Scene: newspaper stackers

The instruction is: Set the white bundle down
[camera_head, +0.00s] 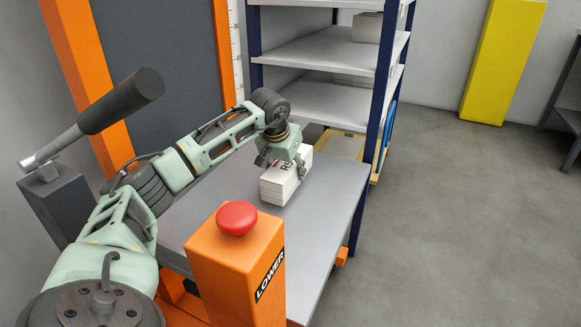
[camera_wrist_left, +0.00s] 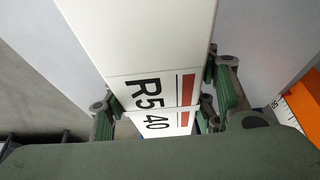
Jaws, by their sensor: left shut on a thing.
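The white bundle (camera_head: 278,188) is a block of stacked white sheets at the grey platform (camera_head: 325,205), near its back edge. I cannot tell whether its underside touches the platform or hangs just above it. My left gripper (camera_head: 284,163) reaches down from above and is shut on the bundle. In the left wrist view the bundle (camera_wrist_left: 140,35) lies between the green finger pads of my left gripper (camera_wrist_left: 165,108), with a black "R5 40" print and a red bar on its face. My right gripper is not in view.
An orange post with a red button (camera_head: 237,218) and the word LOWER stands at the platform's near side. A blue-posted shelf rack (camera_head: 325,50) stands behind. A black-handled lever (camera_head: 120,100) is at the left. Bare platform lies right of and in front of the bundle.

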